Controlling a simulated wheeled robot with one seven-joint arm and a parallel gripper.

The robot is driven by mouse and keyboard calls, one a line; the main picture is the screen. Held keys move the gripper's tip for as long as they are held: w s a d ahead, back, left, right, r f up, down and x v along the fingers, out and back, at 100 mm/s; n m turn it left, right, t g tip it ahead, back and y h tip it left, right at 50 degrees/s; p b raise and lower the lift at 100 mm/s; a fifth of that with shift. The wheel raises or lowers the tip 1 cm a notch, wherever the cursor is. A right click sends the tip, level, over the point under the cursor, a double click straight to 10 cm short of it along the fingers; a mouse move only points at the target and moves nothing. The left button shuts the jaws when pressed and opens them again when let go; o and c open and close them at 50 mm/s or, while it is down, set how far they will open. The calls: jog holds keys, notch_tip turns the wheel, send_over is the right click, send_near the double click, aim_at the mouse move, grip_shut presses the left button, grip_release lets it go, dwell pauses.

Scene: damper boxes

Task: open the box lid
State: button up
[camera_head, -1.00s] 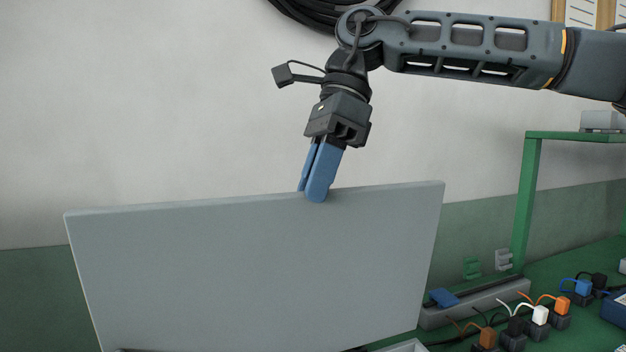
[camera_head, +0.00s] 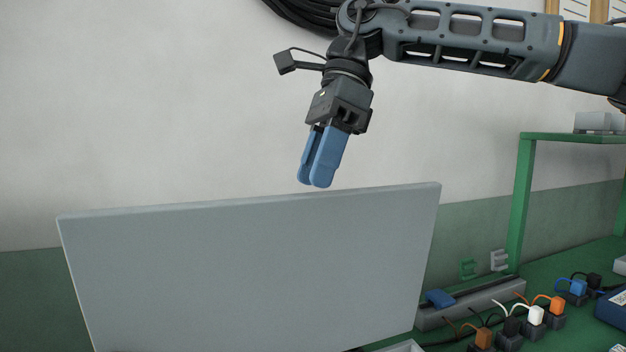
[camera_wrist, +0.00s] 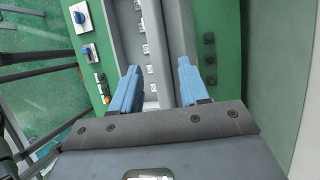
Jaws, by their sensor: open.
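The grey box lid (camera_head: 250,270) stands up, close to vertical, as a large flat panel across the lower middle of the head view. My gripper (camera_head: 316,184) hangs just above the lid's top edge, with its blue fingers pointing down and nothing between them. A narrow gap shows between the fingertips and the edge. In the wrist view the two blue fingers of my gripper (camera_wrist: 158,72) are apart. The lid is edge-on between and beyond them there. The box body is mostly hidden behind and below the frame edge in the head view.
A green frame (camera_head: 522,200) stands on the green bench at the right. Several connectors with cables, including a white one (camera_head: 535,315), and a blue box (camera_head: 612,308) sit at the right. A grey rail (camera_head: 470,302) lies behind the connectors.

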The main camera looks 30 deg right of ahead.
jog(key=shift+v, duration=2.7)
